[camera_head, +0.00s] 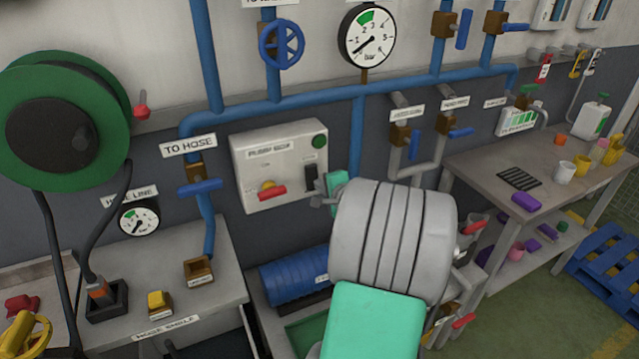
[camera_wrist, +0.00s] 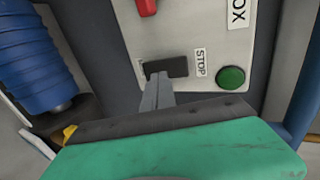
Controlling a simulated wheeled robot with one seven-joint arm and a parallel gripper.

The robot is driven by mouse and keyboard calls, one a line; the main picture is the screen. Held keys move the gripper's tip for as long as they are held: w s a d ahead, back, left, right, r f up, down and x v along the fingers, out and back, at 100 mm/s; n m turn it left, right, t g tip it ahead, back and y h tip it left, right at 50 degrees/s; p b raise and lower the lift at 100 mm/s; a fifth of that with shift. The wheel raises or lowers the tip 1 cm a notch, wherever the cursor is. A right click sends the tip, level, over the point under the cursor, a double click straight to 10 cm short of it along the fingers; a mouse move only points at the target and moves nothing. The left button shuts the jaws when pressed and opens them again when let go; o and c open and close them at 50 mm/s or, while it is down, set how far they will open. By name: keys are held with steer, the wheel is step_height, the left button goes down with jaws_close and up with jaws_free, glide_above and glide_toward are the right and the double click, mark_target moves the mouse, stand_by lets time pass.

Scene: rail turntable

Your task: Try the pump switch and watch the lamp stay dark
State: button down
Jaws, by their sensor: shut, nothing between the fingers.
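The pump box (camera_head: 282,165) is a pale grey box on the wall. Its black switch (camera_head: 310,178) sits on the right side of its face. The round green lamp (camera_head: 319,142) is above the switch and looks dull, with no glow. In the wrist view the switch (camera_wrist: 176,66) lies beside a STOP label, and the lamp (camera_wrist: 232,78) also looks unlit. My gripper (camera_head: 322,200) is shut and empty at the box's lower right. In the wrist view its fingertips (camera_wrist: 158,80) overlap the switch's edge; I cannot tell whether they touch it.
A red handle (camera_head: 272,192) is on the box left of the switch. Blue pipes (camera_head: 358,130) run above and beside the box. A blue ribbed cylinder (camera_head: 293,282) lies below. A hose shelf (camera_head: 215,290) stands at left, a workbench (camera_head: 470,165) at right.

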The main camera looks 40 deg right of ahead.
steer(key=b+v, duration=0.1)
steer(key=v, duration=1)
steer(key=shift+s+r+b, duration=0.2)
steer(key=shift+s+b, duration=0.1)
steer(key=shift+b, duration=0.1)
steer(key=w+a+f+n+g+y, duration=0.2)
steer(key=a+n, duration=0.3)
steer(key=a, duration=0.4)
steer(key=w+a+f+n+g+y, duration=0.25)
steer(key=a+n, duration=0.25)
steer(key=a, duration=0.4)
steer(key=s+a+f+n+g, duration=0.2)
steer(key=s+a+n+g, duration=0.2)
steer(key=s+a+n, duration=0.6)
steer(key=a+n+h, duration=0.1)
steer(key=a, duration=0.3)
steer(key=shift+s+g, duration=0.35)
steer(key=shift+s, duration=0.05)
